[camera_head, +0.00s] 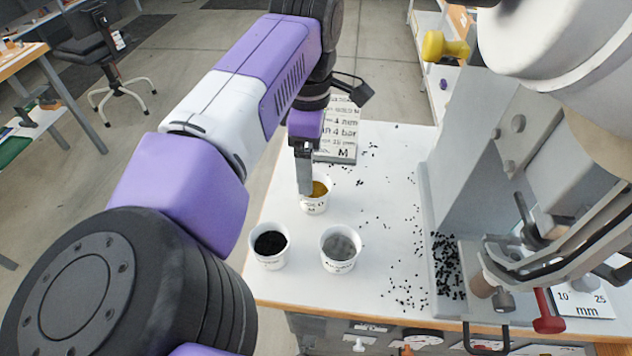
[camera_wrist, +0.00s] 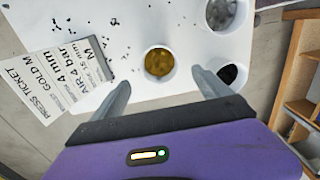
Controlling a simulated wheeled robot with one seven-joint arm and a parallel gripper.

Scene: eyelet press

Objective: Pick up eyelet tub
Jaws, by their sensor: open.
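Three white tubs stand on the white bench top (camera_head: 385,200). The tub of gold eyelets (camera_head: 314,203) is the farthest back; it also shows in the wrist view (camera_wrist: 159,62), ahead of the fingers and between their lines. The tub of black eyelets (camera_head: 269,247) is front left, and the tub of grey eyelets (camera_head: 340,249) is front right. My gripper (camera_head: 305,185) points down at the gold tub, and a finger covers part of its rim in the head view. In the wrist view my gripper (camera_wrist: 160,90) is open and empty. Contact with the tub cannot be told.
A press ticket (camera_wrist: 52,83) reading GOLD M lies beyond the gold tub. The large grey press (camera_head: 490,160) fills the right side. Loose black eyelets (camera_head: 445,265) are scattered near its base. A red-handled part (camera_head: 547,312) is at front right.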

